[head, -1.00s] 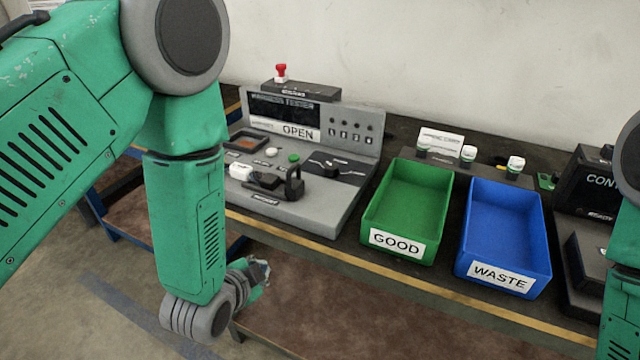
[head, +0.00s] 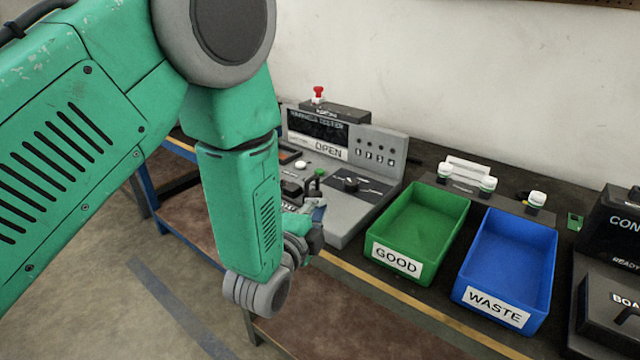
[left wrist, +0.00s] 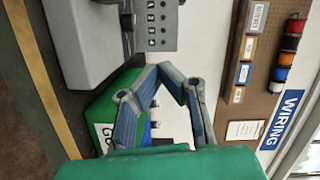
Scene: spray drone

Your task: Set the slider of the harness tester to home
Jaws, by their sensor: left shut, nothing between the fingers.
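The grey harness tester (head: 370,158) stands on the bench behind my left arm, its screen panel reading OPEN. A black panel with a dark control (head: 350,184) lies on its deck; I cannot make out the slider or its position for certain. My left gripper (head: 318,215) is in front of the tester's deck and hides part of it. In the left wrist view the gripper (left wrist: 174,72) is shut and empty, its fingertips together. The tester (left wrist: 85,40) shows there sideways, beyond the fingers. My right gripper is out of view.
A green GOOD bin (head: 418,222) and a blue WASTE bin (head: 508,262) stand right of the tester. White-capped items (head: 488,184) stand behind them. A dark console (head: 612,238) is at the far right. A red button (head: 318,93) tops the tester.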

